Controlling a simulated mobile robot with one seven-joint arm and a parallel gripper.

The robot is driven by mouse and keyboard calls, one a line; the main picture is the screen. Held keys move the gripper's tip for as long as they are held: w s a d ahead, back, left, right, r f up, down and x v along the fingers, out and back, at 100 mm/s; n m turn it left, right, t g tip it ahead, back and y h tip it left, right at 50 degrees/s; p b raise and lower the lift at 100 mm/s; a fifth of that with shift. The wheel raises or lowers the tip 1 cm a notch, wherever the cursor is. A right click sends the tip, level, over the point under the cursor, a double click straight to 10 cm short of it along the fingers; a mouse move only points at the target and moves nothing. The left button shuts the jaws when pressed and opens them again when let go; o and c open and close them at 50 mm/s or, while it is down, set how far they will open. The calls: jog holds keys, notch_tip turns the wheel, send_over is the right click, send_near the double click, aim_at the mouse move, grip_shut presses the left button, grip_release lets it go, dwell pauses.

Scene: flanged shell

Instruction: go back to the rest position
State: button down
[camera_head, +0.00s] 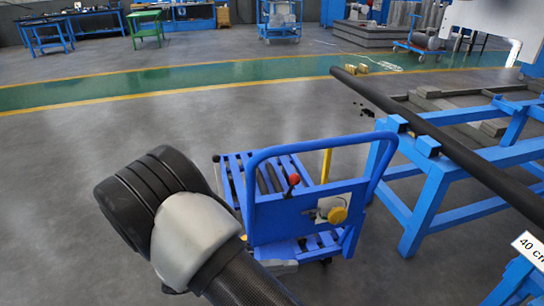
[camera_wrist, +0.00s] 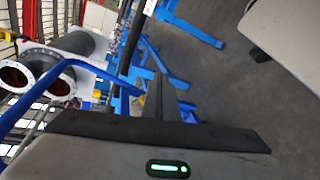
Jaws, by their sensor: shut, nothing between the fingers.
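In the wrist view my gripper (camera_wrist: 160,84) shows as a narrow dark pair of fingers pressed together above a wide dark bar. It is shut and holds nothing. It points out over blue framework and grey floor and touches nothing that I can see. Grey pipes with flanged ends (camera_wrist: 38,70) lie at the left of the wrist view, their reddish bores facing me.
A blue cart (camera_head: 262,162) with a raised handle stands just beyond my arm. To its right, a blue stand (camera_head: 430,200) carries a long black pipe (camera_head: 430,125). A sign reading 40 cm (camera_head: 531,250) is at the right edge. The grey floor (camera_head: 200,120) behind the cart is clear.

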jog(key=s+d+r+m+t+y, duration=0.15)
jog(key=s+d+r+y, duration=0.3)
jog(key=r, duration=0.45)
jog(key=s+d+r+m+y, duration=0.3)
jog(key=r+y, duration=0.2)
jog(key=r, duration=0.4)
jog(key=s+d+r+m+y, duration=0.2)
jog(key=s+d+r+y, duration=0.25)
jog(key=r, duration=0.45)
notch_tip(320, 180, up, 26)
jog(key=a+p, duration=0.1)
jog(key=p, duration=2.5)
jog(key=shift+w, duration=0.4)
